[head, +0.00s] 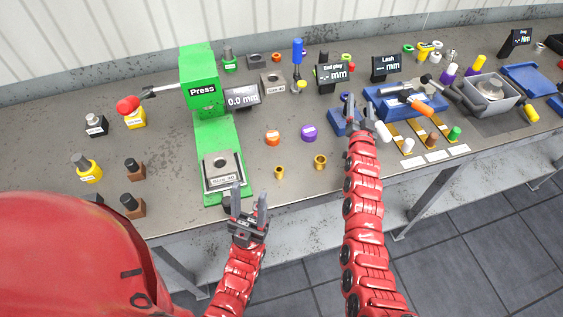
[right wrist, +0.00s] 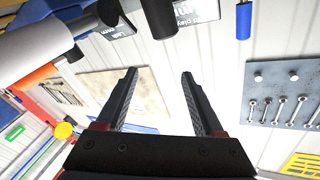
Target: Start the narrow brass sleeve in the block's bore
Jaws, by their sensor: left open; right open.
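Two flanged brass sleeves stand upright on the bench in the head view. The smaller, narrower brass sleeve (head: 279,173) is left of the wider brass sleeve (head: 320,162). The grey block (head: 222,171), with a dark round bore in its top and a label on its front, sits on the green press base. My left gripper (head: 249,189) is open and empty at the bench's front edge, right of and below the block, apart from the narrow sleeve. My right gripper (head: 358,103) is open and empty, above and right of both sleeves; it also shows open in the right wrist view (right wrist: 159,75).
The green press (head: 199,75) rises behind the block, its red-knobbed lever (head: 128,104) to the left. An orange-topped piece (head: 272,138) and a purple-topped piece (head: 309,132) stand behind the sleeves. Bench around the sleeves is clear.

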